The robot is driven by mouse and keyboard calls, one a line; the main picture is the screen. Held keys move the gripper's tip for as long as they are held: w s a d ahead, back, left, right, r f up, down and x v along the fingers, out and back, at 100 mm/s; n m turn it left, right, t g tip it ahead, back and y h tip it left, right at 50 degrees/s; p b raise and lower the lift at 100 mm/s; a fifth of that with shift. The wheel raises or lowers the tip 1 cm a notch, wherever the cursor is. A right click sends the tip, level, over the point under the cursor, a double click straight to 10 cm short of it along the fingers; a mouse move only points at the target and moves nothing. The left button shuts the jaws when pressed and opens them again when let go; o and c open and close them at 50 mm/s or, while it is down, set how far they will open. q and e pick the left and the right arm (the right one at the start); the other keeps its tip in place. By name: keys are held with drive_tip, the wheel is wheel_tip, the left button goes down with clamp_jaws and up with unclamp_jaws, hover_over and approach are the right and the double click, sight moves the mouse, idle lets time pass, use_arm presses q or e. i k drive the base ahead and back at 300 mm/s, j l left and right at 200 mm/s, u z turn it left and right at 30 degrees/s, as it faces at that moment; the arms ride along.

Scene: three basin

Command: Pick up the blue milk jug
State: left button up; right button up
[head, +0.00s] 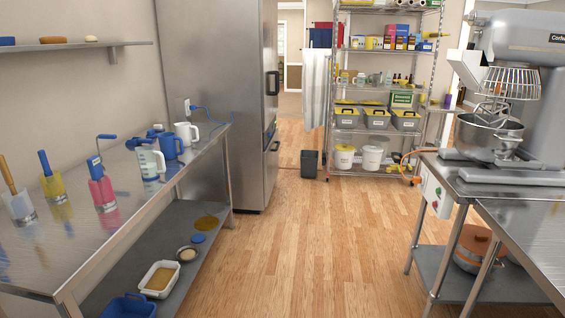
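A blue jug (172,147) stands upright on the left steel table (118,222), towards its far end. A white jug (187,134) stands just behind it to the right. A clear measuring jug with blue marks (150,161) stands in front of it to the left and hides part of it. Smaller blue items (137,143) lie just left of it, and their shape is hard to tell. Neither of my grippers shows in the head view.
The wooden floor (300,240) is clear between the left table and the mixer table (480,187) on the right. Stocked shelving (385,172) stands at the back.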

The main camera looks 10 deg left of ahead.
sight(167, 140)
drive_tip(key=i+u, duration=0.1)
drive_tip(key=i, duration=0.4)
drive_tip(key=i+l+u, duration=0.1)
drive_tip(key=i, duration=0.4)
drive_tip(key=i+l+u, duration=0.15)
drive_tip(key=i, duration=0.4)
drive_tip(key=i+l+u, duration=0.1)
drive_tip(key=i, duration=0.4)
drive_tip(key=l, duration=0.1)
